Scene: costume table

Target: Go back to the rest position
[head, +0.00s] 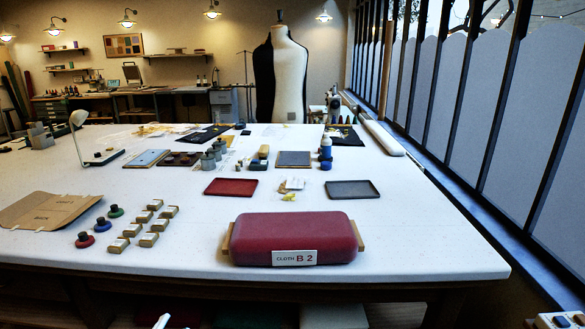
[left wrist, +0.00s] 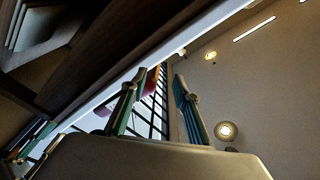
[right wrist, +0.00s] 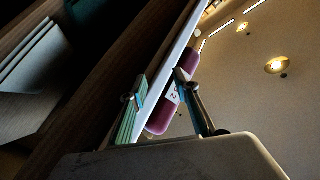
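My left gripper (left wrist: 159,78) shows in the left wrist view with its two fingers apart and nothing between them. My right gripper (right wrist: 162,76) shows in the right wrist view, also with its fingers apart. The red bundle labelled "CLOTH B 2" (head: 292,228) lies at the front of the white table (head: 400,245). In the right wrist view the bundle (right wrist: 160,119) appears behind the fingers; I see no grip on it. Both wrist cameras look up past the table edge from low down.
A red tray (head: 231,187) and a grey tray (head: 352,190) lie behind the bundle. Several small boxes (head: 132,230), colored knobs (head: 103,224) and a brown card pattern (head: 45,211) are at the left. The table's front right corner is bare. Shelving sits below the tabletop.

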